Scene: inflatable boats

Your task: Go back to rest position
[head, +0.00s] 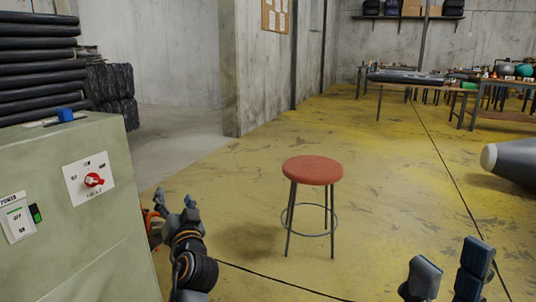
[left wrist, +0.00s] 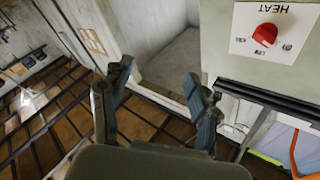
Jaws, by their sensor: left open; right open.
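My left gripper (head: 175,203) is at the lower left in the head view, close to the right side of a grey-green machine cabinet (head: 105,235). In the left wrist view my left gripper (left wrist: 160,80) has its two fingers apart with nothing between them. The cabinet's red HEAT knob (head: 94,180) also shows in the left wrist view (left wrist: 265,35), up and to the right of the fingers. My right gripper (head: 448,260) is at the lower right of the head view. Its fingers are apart and empty, above the yellow floor.
A red-topped stool (head: 312,171) stands on the yellow floor ahead, between my grippers. Dark rolls (head: 35,65) are stacked behind the cabinet. Workbenches (head: 415,86) stand at the back right, and a grey tube (head: 512,160) lies at the right edge. Floor around the stool is clear.

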